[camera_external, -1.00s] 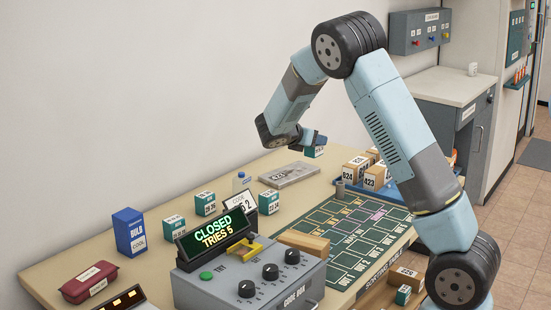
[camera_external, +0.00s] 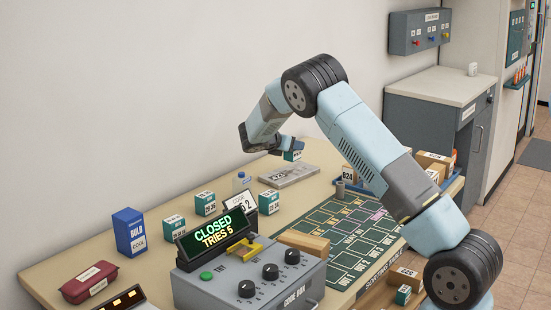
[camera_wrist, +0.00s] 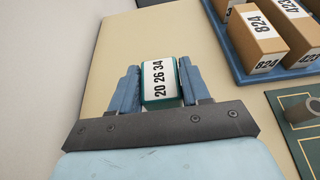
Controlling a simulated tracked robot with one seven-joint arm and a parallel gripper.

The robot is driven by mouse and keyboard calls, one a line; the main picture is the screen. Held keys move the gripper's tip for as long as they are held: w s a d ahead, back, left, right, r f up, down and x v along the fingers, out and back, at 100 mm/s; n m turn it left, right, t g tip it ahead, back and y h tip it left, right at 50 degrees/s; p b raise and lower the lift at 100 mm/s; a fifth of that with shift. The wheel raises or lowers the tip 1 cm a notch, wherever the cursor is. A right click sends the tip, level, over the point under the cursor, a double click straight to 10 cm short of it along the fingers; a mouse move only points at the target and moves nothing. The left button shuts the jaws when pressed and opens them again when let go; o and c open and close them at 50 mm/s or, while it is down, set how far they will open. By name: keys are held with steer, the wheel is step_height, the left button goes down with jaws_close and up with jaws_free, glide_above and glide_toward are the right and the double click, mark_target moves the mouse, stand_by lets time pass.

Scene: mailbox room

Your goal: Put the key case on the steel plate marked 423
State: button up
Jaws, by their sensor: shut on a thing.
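My gripper (camera_external: 288,145) is shut on a small teal box with a white label (camera_external: 292,156). In the wrist view, my gripper (camera_wrist: 161,88) has a finger on each side of the teal box (camera_wrist: 160,94), whose label reads 20 26 34. The steel plate marked 423 (camera_external: 298,175) lies flat on the table. The held box shows just above the plate's far edge in the outside view; the gap is unclear. The plate does not show in the wrist view. A dark red case (camera_external: 90,283) lies at the table's left end; its label is too small to read.
Several similar teal boxes (camera_external: 205,203) stand on the table with a blue bulb box (camera_external: 129,232). The code box (camera_external: 250,283) reads CLOSED, TRIES 5. The blue tray (camera_wrist: 242,73) holds parcels marked 824 and 423. A grey cylinder (camera_external: 340,190) stands at the sorting mat's edge.

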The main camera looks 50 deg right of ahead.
mark_target(284, 156)
steer(key=shift+w+d+f, duration=0.2)
steer(key=shift+w+f, duration=0.15)
steer(key=shift+f, duration=0.15)
steer(key=shift+w+d+f, duration=0.15)
steer(key=shift+w+f, duration=0.2)
steer(key=shift+f, duration=0.1)
steer(key=shift+w+f, duration=0.1)
steer(key=shift+f, duration=1.5)
steer(key=o, duration=1.1)
steer(key=shift+f, duration=0.1)
